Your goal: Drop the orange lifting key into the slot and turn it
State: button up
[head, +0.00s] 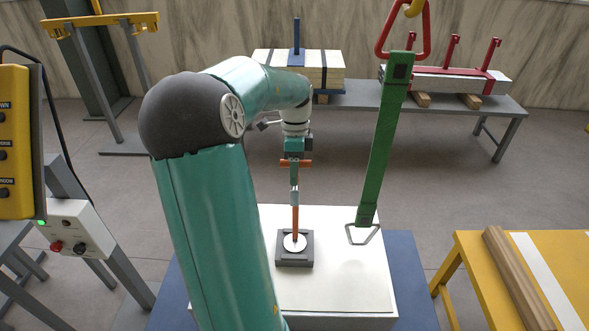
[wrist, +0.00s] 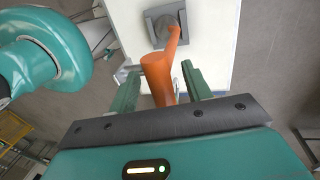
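The orange lifting key (head: 295,221) stands about upright with its crossbar on top. It also shows in the wrist view (wrist: 157,75). Its lower end meets the round disc in the middle of the grey square slot plate (head: 280,262); how deep it sits I cannot tell. The plate also shows in the wrist view (wrist: 190,42), on top of the white block (head: 340,285). My gripper (head: 294,188) is above the plate, pointing down around the upper key. In the wrist view its green fingers (wrist: 162,72) stand apart on both sides of the key, with gaps visible.
A green bar (head: 383,150) hangs to the right of my gripper, with a red triangular link above and a grey loop near the block. A yellow table (head: 485,270) stands at right, a grey bench (head: 430,98) behind, and a yellow control pendant (head: 14,140) at left.

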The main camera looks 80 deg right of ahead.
jog(key=v, duration=1.3)
jog(key=shift+r, duration=0.4)
